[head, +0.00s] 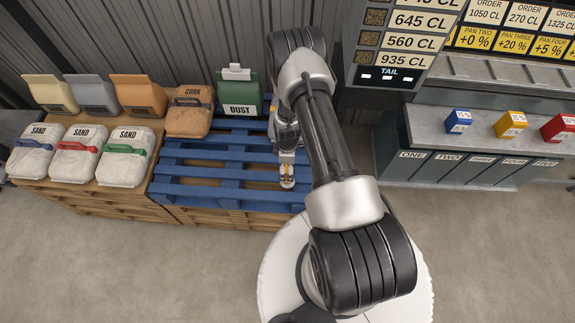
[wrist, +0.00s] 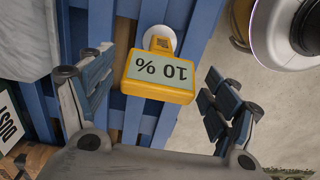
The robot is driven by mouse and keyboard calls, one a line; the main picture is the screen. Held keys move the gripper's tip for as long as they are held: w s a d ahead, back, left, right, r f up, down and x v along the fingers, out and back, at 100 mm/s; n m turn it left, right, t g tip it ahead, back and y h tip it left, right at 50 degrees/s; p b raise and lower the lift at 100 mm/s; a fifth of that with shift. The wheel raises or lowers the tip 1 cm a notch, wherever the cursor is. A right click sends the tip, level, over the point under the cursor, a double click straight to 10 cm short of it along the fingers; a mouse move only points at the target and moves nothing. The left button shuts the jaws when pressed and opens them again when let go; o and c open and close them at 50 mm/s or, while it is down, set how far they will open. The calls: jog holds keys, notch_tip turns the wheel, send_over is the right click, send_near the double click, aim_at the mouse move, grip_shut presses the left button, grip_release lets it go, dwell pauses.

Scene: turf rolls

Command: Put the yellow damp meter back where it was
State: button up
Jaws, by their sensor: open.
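The yellow damp meter (wrist: 158,76) shows in the wrist view, its grey display reading "10 %" upside down. A round white part sits at its far end. It lies between the two spread fingers of my gripper (wrist: 157,102), with a visible gap on both sides. In the head view the meter (head: 287,171) is a small yellow and white shape over the blue pallet (head: 190,172). My gripper (head: 287,156) is just above it there, partly hidden by my arm. I cannot tell whether the meter touches the slats.
A green DUST bag (head: 240,95) and a brown CORK bag (head: 190,112) stand at the pallet's back. SAND bags (head: 124,155) are on the left. On the right, a grey counter (head: 480,125) carries blue, yellow and red boxes above numbered bins. The front floor is clear.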

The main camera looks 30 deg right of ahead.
jog(key=a+r+m+t+p, duration=0.1)
jog(key=a+r+m+p, duration=0.15)
jog(key=r, duration=1.85)
jog(key=a+r+m+t+p, duration=0.1)
jog(key=a+r+m, duration=0.2)
jog(key=r, duration=1.9)
jog(key=s+a+r+m+t, duration=0.1)
jog(key=s+a+r+m, duration=0.1)
jog(key=s+r, duration=0.5)
jog(key=s+a+r+m+t, duration=0.1)
jog(key=s+a+r+m, duration=0.2)
jog(key=s+a+r, duration=0.2)
jog(key=s+r, duration=0.3)
jog(key=s, duration=0.4)
jog(key=shift+s+m+t, duration=0.3)
jog(key=shift+s+m, duration=0.05)
